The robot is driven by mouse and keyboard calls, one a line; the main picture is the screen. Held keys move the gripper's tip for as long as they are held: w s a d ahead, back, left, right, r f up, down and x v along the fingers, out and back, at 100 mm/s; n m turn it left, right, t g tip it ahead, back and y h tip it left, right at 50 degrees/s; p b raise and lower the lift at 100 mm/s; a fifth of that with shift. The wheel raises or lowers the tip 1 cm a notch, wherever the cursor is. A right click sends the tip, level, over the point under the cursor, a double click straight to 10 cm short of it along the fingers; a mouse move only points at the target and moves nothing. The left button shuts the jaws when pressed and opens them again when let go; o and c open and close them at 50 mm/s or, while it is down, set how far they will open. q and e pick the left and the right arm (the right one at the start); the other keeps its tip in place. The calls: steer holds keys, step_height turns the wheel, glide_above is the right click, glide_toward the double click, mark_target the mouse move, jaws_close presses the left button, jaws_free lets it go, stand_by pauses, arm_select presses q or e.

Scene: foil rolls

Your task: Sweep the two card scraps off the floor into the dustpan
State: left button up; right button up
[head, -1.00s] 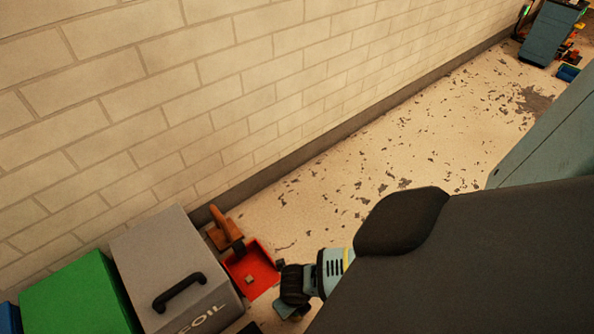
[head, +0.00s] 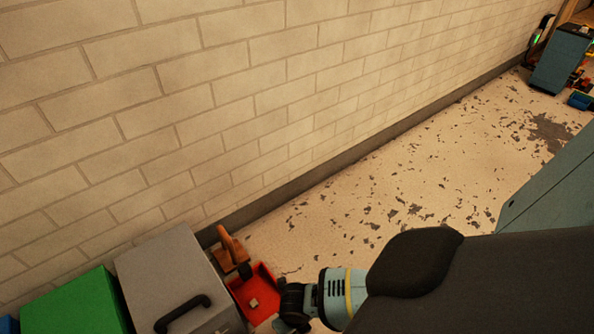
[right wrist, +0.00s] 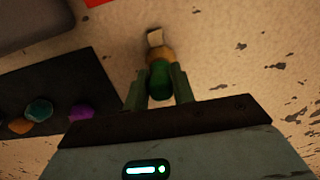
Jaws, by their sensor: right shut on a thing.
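The red dustpan (head: 262,284) stands on the floor by the wall, its brown handle (head: 228,246) towards the wall. A small pale card scrap (head: 253,302) lies in it. In the right wrist view my right gripper (right wrist: 160,82) is shut on a green-and-tan tool (right wrist: 160,78), whose working end is hard to make out. A pale scrap (right wrist: 155,37) lies on the floor just beyond the tool's tan end; I cannot tell if they touch. A red corner of the dustpan (right wrist: 97,3) shows at the top edge. My left gripper is out of view.
A grey box (head: 170,275) with a black handle and a green box (head: 75,305) stand left of the dustpan. A dark mat (right wrist: 60,75) with several small coloured things lies left of the tool. Speckled floor (head: 400,205) along the wall is open.

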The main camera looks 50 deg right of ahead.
steer(key=shift+w+d+b, duration=0.15)
steer(key=shift+w+b, duration=0.2)
steer(key=shift+w, duration=0.25)
steer(key=shift+w+d+b, duration=0.15)
steer(key=shift+w+b, duration=0.2)
steer(key=shift+w, duration=0.2)
steer(key=shift+w+d, duration=0.25)
steer(key=shift+w, duration=0.8)
steer(key=shift+w, duration=0.2)
steer(key=shift+w+d+r, duration=0.1)
steer(key=shift+w+d, duration=0.2)
steer(key=shift+w, duration=0.95)
steer(key=shift+w+d+r, duration=0.1)
steer(key=shift+w+d, duration=0.25)
steer(key=shift+w, duration=0.95)
steer(key=shift+w+d, duration=0.3)
steer(key=shift+w, duration=0.95)
jaws_close()
steer(key=shift+s, duration=0.15)
steer(key=shift+s+a+r+p, duration=0.2)
steer(key=shift+s+p, duration=0.6)
steer(key=shift+p, duration=0.2)
